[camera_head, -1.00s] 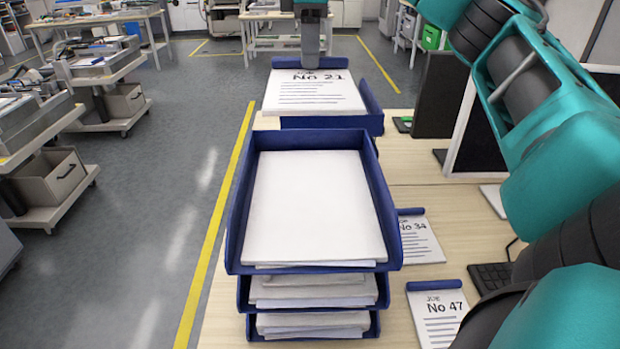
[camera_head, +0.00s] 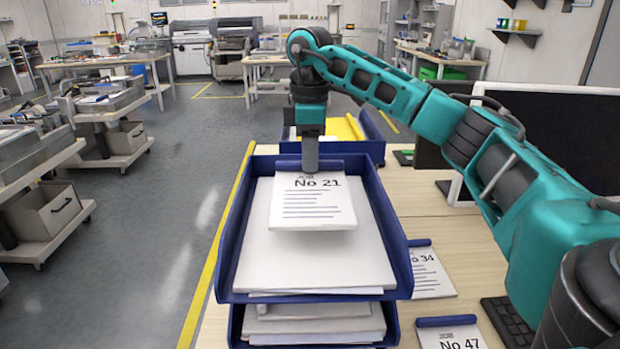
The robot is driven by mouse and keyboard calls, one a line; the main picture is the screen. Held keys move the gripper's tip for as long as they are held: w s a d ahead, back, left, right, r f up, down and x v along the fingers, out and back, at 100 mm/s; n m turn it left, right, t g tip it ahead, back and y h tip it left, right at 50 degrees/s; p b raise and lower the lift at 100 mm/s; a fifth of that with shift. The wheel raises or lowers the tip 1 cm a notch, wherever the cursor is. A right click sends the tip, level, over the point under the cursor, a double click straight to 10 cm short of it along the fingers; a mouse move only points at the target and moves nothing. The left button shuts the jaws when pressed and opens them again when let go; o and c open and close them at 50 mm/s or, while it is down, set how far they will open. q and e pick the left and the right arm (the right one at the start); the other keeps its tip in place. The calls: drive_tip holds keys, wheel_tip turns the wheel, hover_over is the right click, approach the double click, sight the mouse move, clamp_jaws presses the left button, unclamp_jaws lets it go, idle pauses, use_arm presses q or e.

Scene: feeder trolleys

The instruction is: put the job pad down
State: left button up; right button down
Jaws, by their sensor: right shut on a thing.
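The job pad No 21 (camera_head: 312,205) is a white pad with a dark blue top edge and printed lines, facing up. My right gripper (camera_head: 310,164) is shut on its top edge, pointing down from above. The pad is over the white paper in the top blue tray (camera_head: 223,262) of the near stack, toward the tray's far end. A faint shadow shows under its front edge; I cannot tell whether it touches the paper. The gripper's fingertips are partly hidden at the pad's edge. My left gripper is not in view.
Job pads No 34 (camera_head: 428,272) and No 47 (camera_head: 455,338) lie on the wooden desk right of the trays, by a keyboard (camera_head: 507,322). Monitors (camera_head: 550,125) stand at the right. Another blue tray (camera_head: 375,140) with something yellow (camera_head: 345,128) is behind.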

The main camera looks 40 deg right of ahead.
sight(310, 175)
drive_tip(key=shift+f, duration=1.95)
drive_tip(key=shift+f, duration=0.1)
drive_tip(key=c, duration=1.1)
unclamp_jaws()
drive_tip(key=shift+o, duration=0.2)
wheel_tip(310, 175, up, 12)
drive_tip(key=p, duration=0.3)
